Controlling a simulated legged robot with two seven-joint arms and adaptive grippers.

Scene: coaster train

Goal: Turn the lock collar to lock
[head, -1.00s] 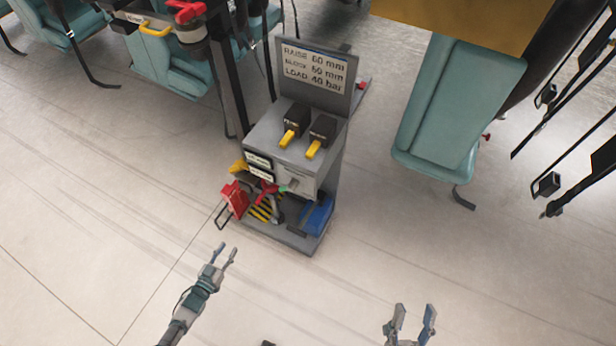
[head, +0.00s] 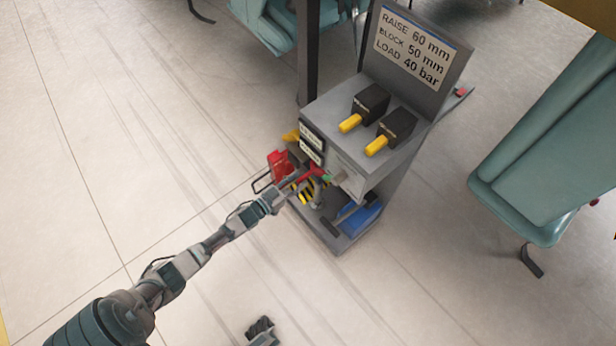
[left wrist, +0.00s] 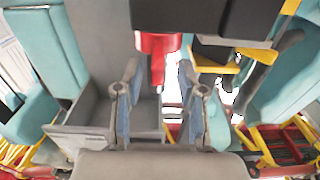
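A red part (head: 312,172), which looks like the lock collar, sits at the front of the grey stand (head: 385,178), below its labels. It also shows in the left wrist view as a red cylinder with a narrower red piece hanging down (left wrist: 158,58). My left gripper (head: 288,186) reaches in from the left, close to this red part. In the left wrist view the two fingers (left wrist: 158,85) are apart, with the red piece beyond and between their tips. I cannot tell if either finger touches it.
Two yellow-handled switches (head: 362,134) are on the stand's top, before a sign (head: 414,48). A red box (head: 279,166) and a blue object (head: 358,217) are low on the stand. A teal seat (head: 550,150) stands right. Floor at left is clear.

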